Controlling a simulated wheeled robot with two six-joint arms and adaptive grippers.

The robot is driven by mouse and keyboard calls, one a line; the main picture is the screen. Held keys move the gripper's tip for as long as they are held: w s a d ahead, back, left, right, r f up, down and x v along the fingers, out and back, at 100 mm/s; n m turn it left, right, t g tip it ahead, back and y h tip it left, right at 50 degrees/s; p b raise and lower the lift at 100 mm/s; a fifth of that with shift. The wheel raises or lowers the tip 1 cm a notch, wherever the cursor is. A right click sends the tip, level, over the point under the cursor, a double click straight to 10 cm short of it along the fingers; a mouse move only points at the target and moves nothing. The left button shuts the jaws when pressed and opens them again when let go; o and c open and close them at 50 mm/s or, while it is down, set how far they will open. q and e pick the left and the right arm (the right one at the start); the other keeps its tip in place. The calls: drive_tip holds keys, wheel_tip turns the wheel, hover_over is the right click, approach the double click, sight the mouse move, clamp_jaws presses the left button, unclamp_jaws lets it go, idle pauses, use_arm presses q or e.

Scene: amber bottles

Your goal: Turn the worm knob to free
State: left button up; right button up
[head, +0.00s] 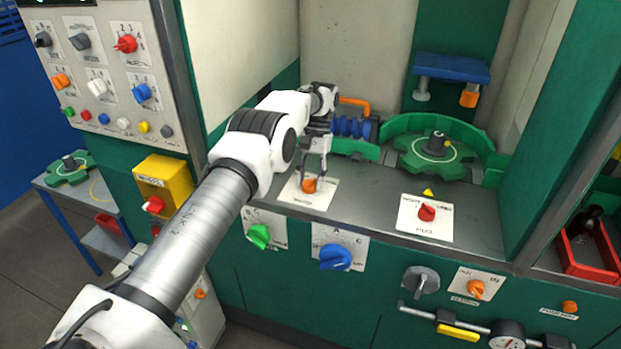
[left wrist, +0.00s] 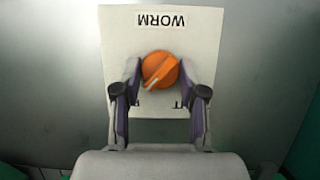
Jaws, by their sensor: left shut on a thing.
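The worm knob is a small orange knob (head: 309,185) on a white plate (head: 291,195) on the grey machine deck. In the left wrist view the orange knob (left wrist: 160,69) sits under the word WORM, which reads upside down; a pale pointer line on it aims to the lower left. My left gripper (head: 314,178) reaches down from above, and in the left wrist view its fingers (left wrist: 160,76) are on either side of the knob, shut on it. The lower lettering on the plate is mostly hidden by the fingers. My right gripper is not in view.
A blue worm screw (head: 352,127) and a green round turntable (head: 433,155) stand behind the plate. A red knob (head: 427,212) on another plate is to the right. Green (head: 258,236) and blue (head: 335,257) knobs sit on the front panel below.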

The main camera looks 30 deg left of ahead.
use_arm(q)
drive_tip(key=shift+w+r, duration=0.1)
drive_tip(key=shift+r, duration=0.1)
drive_tip(key=o, duration=1.1)
drive_tip(key=shift+o, duration=0.2)
drive_tip(key=shift+f, duration=0.1)
wheel_tip(320, 180, up, 10)
